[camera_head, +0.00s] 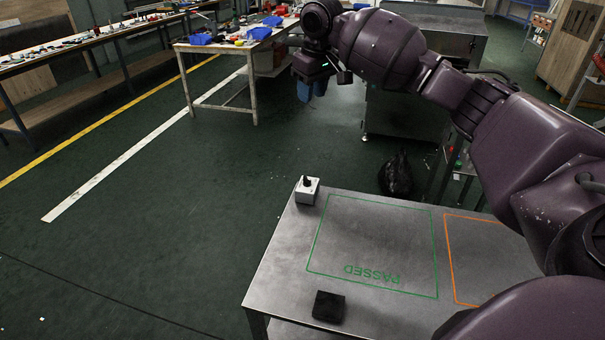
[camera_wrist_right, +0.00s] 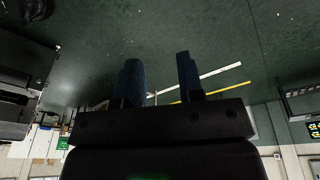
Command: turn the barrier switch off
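A small white box with a black knob or lever on top, which looks like the barrier switch (camera_head: 307,191), stands at the far left corner of the metal table (camera_head: 285,262). The exact position of its lever is too small to tell. My right gripper (camera_head: 312,90) hangs in the air beyond and above the switch, well apart from it. In the right wrist view its two blue fingers (camera_wrist_right: 158,62) are spread with nothing between them. The switch does not show in the right wrist view. My left gripper is not in view.
A black block (camera_head: 329,306) lies at the table's near left edge. A green PASSED outline (camera_head: 372,203) and an orange outline (camera_head: 447,250) mark the mostly bare top. A dark bundle (camera_head: 397,175) is on the floor behind. Open green floor (camera_head: 180,220) lies left.

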